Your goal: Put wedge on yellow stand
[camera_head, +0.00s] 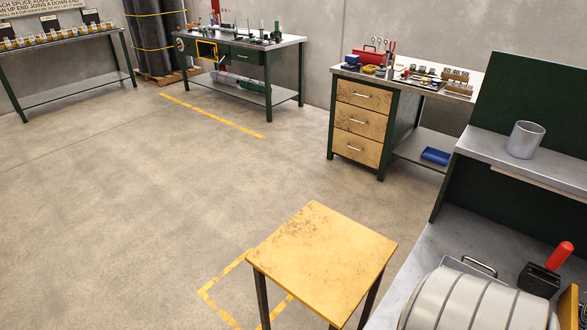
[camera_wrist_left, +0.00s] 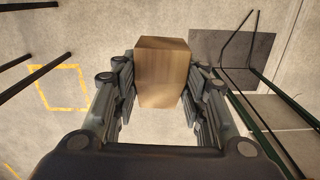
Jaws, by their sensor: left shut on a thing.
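The yellow stand (camera_head: 322,262) is a square, scuffed, yellow-topped stool with dark legs at the bottom middle of the head view. Its top is bare. In the left wrist view, my left gripper (camera_wrist_left: 161,88) is shut on a tan wooden block, the wedge (camera_wrist_left: 161,72). The fingers press on its left and right sides, and bare floor lies below it. The head view shows neither gripper.
A dark green bench (camera_head: 450,240) on the right holds a large ribbed grey drum (camera_head: 480,300), a red-handled tool (camera_head: 558,256) and a metal cup (camera_head: 525,139). A drawer bench (camera_head: 362,120) stands behind. Open floor lies left of the stand.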

